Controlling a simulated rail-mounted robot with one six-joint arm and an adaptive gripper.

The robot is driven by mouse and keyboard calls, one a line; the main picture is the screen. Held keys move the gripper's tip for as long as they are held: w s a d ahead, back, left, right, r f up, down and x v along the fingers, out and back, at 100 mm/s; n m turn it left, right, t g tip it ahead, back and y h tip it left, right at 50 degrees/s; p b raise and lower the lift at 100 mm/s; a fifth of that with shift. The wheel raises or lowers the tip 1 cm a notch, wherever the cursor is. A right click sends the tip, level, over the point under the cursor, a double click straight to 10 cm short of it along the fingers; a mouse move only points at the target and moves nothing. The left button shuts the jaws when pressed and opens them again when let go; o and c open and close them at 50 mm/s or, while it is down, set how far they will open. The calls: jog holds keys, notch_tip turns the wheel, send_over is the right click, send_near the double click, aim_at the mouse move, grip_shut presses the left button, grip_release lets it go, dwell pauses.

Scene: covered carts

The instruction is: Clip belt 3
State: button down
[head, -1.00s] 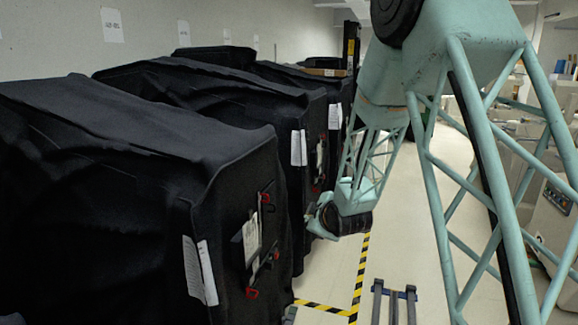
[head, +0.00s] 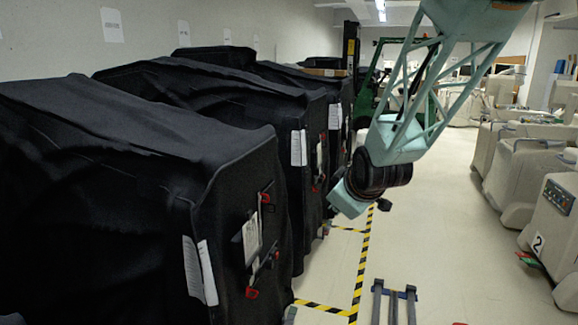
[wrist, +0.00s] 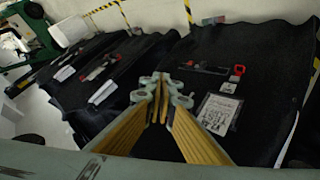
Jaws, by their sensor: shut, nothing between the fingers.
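Black covered carts stand in a row. The nearest cart (head: 120,150) has a dark belt strap with red clips (head: 252,292) and a hanging label (head: 251,238) on its end face. A second cart (head: 302,200) behind it also carries red clips (head: 322,137). My gripper (head: 343,200) is in the aisle to the right of the carts, apart from them. In the wrist view, my gripper (wrist: 160,82) is shut and empty above the covers. A strap (wrist: 205,68) with red clips (wrist: 239,70) lies beyond its tips. I cannot tell which belt is number 3.
Yellow-black floor tape (head: 362,270) runs along the carts. A green forklift (head: 375,90) stands at the far end. Beige machines (head: 520,175) line the right side. A rail or frame (head: 393,295) is on the floor at the front.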

jog(key=s+d+r+m+g+h, duration=0.1)
jog(key=s+d+r+m, duration=0.25)
jog(key=s, duration=0.85)
jog(key=s+d+r+m+g, duration=0.2)
jog(key=s+r, duration=0.3)
jog(key=s, duration=0.7)
jog(key=s+d+m+g, duration=0.1)
jog(key=s+m, duration=0.3)
jog(key=s, duration=2.3)
jog(key=shift+d+r+g, duration=0.25)
jog(key=shift+r+g, duration=0.1)
jog(key=shift+g, duration=0.45)
jog(key=shift+w+m, duration=0.1)
jog(key=shift+m, duration=0.15)
